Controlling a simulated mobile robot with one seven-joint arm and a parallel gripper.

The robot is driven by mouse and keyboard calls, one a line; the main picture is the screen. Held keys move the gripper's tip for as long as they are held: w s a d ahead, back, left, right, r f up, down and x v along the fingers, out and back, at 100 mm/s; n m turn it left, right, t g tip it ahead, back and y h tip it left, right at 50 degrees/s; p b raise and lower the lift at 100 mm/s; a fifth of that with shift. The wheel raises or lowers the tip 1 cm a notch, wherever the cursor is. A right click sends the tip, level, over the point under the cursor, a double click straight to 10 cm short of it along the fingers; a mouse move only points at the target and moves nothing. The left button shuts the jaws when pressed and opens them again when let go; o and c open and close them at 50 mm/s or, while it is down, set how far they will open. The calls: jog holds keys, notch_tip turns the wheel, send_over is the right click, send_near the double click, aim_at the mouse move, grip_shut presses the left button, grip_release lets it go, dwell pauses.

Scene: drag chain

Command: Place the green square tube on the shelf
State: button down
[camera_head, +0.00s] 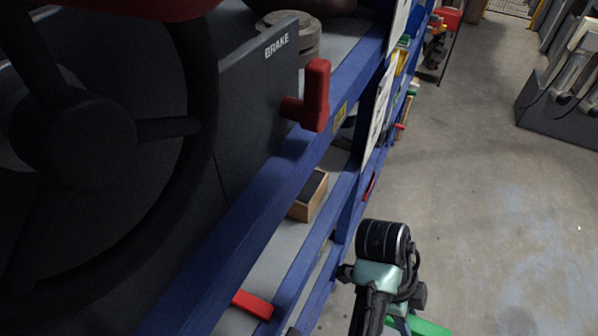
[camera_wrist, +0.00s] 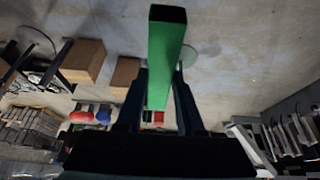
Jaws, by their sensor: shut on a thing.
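The green square tube shows in the wrist view (camera_wrist: 166,50), its dark open end toward the top of the picture. My gripper (camera_wrist: 160,74) is shut on the tube, with one dark finger on each side of it. In the head view, a green piece of the tube (camera_head: 420,326) shows at the bottom edge beside my arm; the jaws are hidden there. The blue-framed shelf (camera_head: 268,205) runs from the lower left to the top middle, left of my arm. The tube is out over the aisle side, apart from the shelf beams in that view.
A red block (camera_head: 253,304) and a wooden box (camera_head: 309,196) lie on lower shelf levels. A red handle (camera_head: 316,95) sticks out by the dark BRAKE panel (camera_head: 262,80). A dark bin (camera_head: 560,105) stands far right. The concrete floor (camera_head: 480,200) between is clear.

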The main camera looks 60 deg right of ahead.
jog(key=w+b, duration=0.3)
jog(key=w, duration=0.7)
jog(key=w+a+b, duration=0.1)
jog(key=w+b, duration=0.3)
jog(key=w, duration=0.6)
jog(key=w+a+b, duration=0.1)
jog(key=w+b, duration=0.2)
jog(key=w, duration=0.7)
jog(key=shift+w+a+f+b, duration=0.1)
jog(key=shift+w+a+b, duration=0.1)
jog(key=shift+b, duration=0.15)
jog(key=shift+w, duration=0.35)
notch_tip(320, 180, down, 3)
jog(key=b, duration=0.4)
jog(key=shift+f, duration=0.2)
jog(key=shift+r, duration=0.1)
jog(key=c, duration=0.5)
grip_release()
